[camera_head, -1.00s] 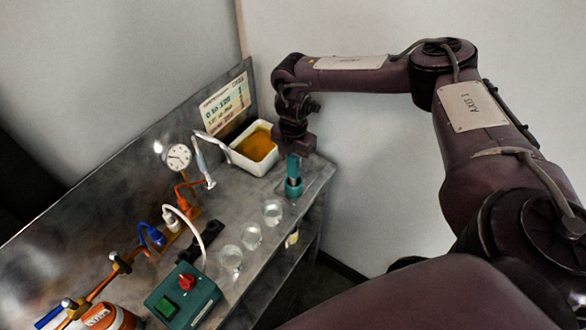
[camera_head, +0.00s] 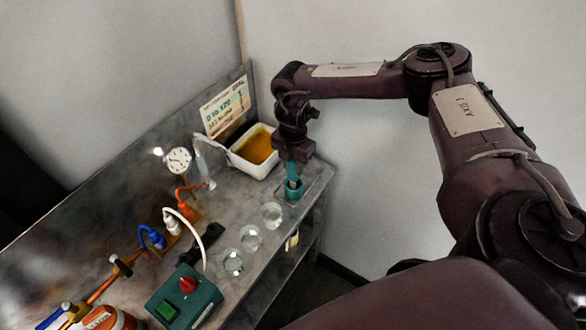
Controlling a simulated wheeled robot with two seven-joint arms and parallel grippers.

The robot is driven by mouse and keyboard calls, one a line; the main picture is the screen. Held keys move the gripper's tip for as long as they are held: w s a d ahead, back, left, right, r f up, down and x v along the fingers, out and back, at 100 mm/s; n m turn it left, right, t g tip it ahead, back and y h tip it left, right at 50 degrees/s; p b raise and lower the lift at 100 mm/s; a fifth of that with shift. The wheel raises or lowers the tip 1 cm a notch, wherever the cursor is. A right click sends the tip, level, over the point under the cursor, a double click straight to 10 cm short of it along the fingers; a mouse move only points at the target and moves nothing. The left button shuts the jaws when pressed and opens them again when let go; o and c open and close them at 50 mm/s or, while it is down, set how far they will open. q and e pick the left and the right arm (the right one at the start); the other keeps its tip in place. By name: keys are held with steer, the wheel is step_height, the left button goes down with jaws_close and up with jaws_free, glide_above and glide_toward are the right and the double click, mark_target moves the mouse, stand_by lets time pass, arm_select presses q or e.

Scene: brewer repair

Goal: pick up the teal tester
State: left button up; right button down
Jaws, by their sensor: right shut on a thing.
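The teal tester (camera_head: 292,170) is upright at the right end of the metal bench, in a teal holder (camera_head: 293,191). My right gripper (camera_head: 292,163) comes down on it from above and is shut on its upper part. The gripper hides the tester's top, and its lower end is hidden in the holder. I cannot tell whether the tester is lifted at all. My left gripper is out of view.
A white tray of amber liquid (camera_head: 237,161) stands close behind the gripper. Several clear glasses (camera_head: 271,213) line the bench's front edge. A green switch box (camera_head: 184,296), a dial gauge (camera_head: 178,160) and hoses stand further left.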

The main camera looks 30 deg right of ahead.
steer(key=shift+r, duration=0.2)
steer(key=shift+r+b, duration=0.3)
steer(key=shift+r, duration=0.05)
step_height(320, 180, up, 8)
steer(key=shift+b, duration=1.25)
arm_select(q)
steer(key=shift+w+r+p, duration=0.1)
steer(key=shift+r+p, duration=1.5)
steer(key=shift+p, duration=1.5)
arm_select(e)
step_height(320, 180, up, 18)
